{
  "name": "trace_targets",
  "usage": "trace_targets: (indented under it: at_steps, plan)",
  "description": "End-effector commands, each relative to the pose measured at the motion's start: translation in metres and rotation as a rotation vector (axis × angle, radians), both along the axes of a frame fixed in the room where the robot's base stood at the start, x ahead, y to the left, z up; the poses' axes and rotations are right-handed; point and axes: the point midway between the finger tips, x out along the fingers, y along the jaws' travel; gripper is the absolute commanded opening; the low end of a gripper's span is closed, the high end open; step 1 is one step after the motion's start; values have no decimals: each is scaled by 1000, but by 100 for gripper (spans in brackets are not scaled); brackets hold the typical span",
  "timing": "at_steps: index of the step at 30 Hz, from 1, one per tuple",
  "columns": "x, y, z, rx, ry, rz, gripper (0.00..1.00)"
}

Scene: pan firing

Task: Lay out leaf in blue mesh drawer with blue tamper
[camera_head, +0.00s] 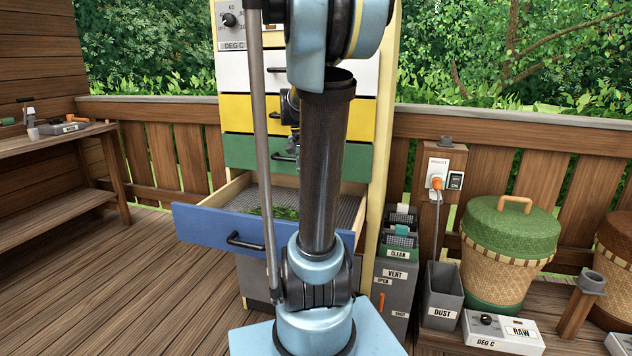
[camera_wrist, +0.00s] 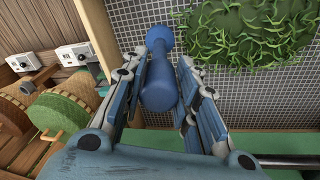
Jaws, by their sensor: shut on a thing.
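The blue drawer (camera_head: 200,229) is pulled out, and its grey mesh floor (camera_wrist: 255,115) shows in the wrist view. A heap of green leaf (camera_head: 285,212) lies on the mesh; in the wrist view the leaf (camera_wrist: 245,38) is bunched in one patch at the upper right. My gripper (camera_wrist: 160,62) is shut on the blue tamper (camera_wrist: 161,92), with a finger on each side of it. The tamper's far end is left of the leaf in that view, apart from it in the picture. My arm hides the tamper and part of the drawer in the head view.
Closed green (camera_head: 240,152), yellow and white drawers stand above the blue one. To the right are a vent box (camera_head: 393,290), a dust bin (camera_head: 441,298) and a lidded basket (camera_head: 508,240). A workbench (camera_head: 45,140) is at the left; the deck between is clear.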

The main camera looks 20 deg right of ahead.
Motion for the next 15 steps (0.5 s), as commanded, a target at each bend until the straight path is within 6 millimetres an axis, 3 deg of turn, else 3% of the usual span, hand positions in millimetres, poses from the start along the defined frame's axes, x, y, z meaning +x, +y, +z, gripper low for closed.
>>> trace_targets:
  at_steps: [15]
  plan:
    - [56,11,0,0,0,1,0]
